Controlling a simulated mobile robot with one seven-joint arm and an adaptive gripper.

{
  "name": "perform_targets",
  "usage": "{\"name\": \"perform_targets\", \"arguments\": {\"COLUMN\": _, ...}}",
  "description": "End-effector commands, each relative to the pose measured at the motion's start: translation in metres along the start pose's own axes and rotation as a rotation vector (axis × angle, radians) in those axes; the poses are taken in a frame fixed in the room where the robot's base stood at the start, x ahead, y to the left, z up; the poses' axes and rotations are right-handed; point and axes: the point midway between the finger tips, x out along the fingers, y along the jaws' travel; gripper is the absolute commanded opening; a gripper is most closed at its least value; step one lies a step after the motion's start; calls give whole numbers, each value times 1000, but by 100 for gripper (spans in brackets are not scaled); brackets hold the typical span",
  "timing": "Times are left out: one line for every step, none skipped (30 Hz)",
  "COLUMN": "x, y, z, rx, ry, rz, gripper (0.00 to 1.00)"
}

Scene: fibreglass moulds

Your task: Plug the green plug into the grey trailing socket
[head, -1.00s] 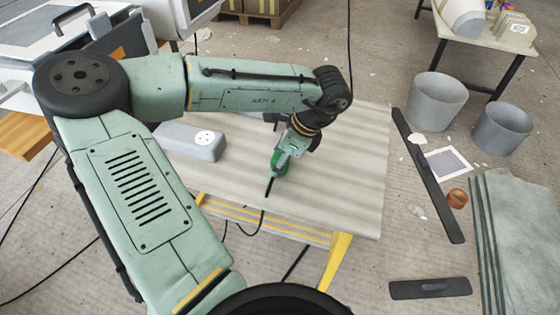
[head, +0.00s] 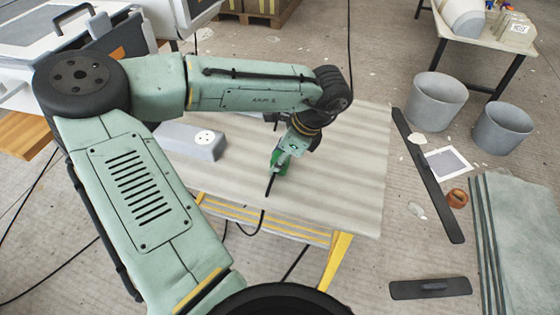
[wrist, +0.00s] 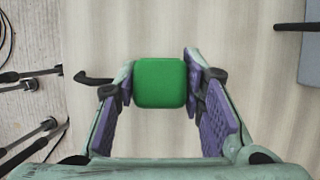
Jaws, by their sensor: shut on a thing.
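The green plug (head: 279,162) is held in my gripper (head: 284,154), over the pale board of the table. In the wrist view the plug (wrist: 160,82) sits between the two purple-padded fingers, and my gripper (wrist: 160,76) is shut on it. A black cable runs from the plug's lower end in the head view; the plug's pins are hidden. The grey trailing socket (head: 180,137) lies on the board to the left of the plug, apart from it, with a round white outlet (head: 205,138) facing up. A grey block edge, probably the socket (wrist: 310,62), shows at right in the wrist view.
The board (head: 350,170) is bare to the right of my gripper, on yellow trestles (head: 337,262). My forearm passes above the board behind the socket. Cables hang at the near edge. Two grey buckets (head: 436,100) stand on the floor at right.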

Motion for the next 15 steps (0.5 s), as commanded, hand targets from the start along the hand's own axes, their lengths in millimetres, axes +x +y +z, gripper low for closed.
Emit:
{"name": "perform_targets", "arguments": {"x": 0, "y": 0, "z": 0, "rx": 0, "ry": 0, "rz": 0, "gripper": 12}}
{"name": "perform_targets", "arguments": {"x": 0, "y": 0, "z": 0, "rx": 0, "ry": 0, "rz": 0, "gripper": 12}}
{"name": "perform_targets", "arguments": {"x": 0, "y": 0, "z": 0, "rx": 0, "ry": 0, "rz": 0, "gripper": 12}}
{"name": "perform_targets", "arguments": {"x": 0, "y": 0, "z": 0, "rx": 0, "ry": 0, "rz": 0, "gripper": 12}}
{"name": "perform_targets", "arguments": {"x": -1, "y": 0, "z": 0, "rx": 0, "ry": 0, "rz": 0, "gripper": 12}}
{"name": "perform_targets", "arguments": {"x": -2, "y": 0, "z": 1, "rx": -1, "ry": 0, "rz": -1, "gripper": 12}}
{"name": "perform_targets", "arguments": {"x": -3, "y": 0, "z": 1, "rx": -1, "ry": 1, "rz": -1, "gripper": 12}}
{"name": "perform_targets", "arguments": {"x": -4, "y": 0, "z": 2, "rx": -1, "ry": 1, "rz": -1, "gripper": 12}}
{"name": "perform_targets", "arguments": {"x": -7, "y": 0, "z": 3, "rx": -1, "ry": 0, "rz": -1, "gripper": 12}}
{"name": "perform_targets", "arguments": {"x": -9, "y": 0, "z": 4, "rx": -1, "ry": 0, "rz": -1, "gripper": 12}}
{"name": "perform_targets", "arguments": {"x": -11, "y": 0, "z": 4, "rx": -1, "ry": 0, "rz": -2, "gripper": 12}}
{"name": "perform_targets", "arguments": {"x": -15, "y": -1, "z": 6, "rx": -1, "ry": 1, "rz": -3, "gripper": 12}}
{"name": "perform_targets", "arguments": {"x": -18, "y": 0, "z": 8, "rx": -1, "ry": 0, "rz": -2, "gripper": 12}}
{"name": "perform_targets", "arguments": {"x": -22, "y": -1, "z": 9, "rx": -1, "ry": 1, "rz": -3, "gripper": 12}}
{"name": "perform_targets", "arguments": {"x": -27, "y": 0, "z": 11, "rx": -1, "ry": 1, "rz": -1, "gripper": 12}}
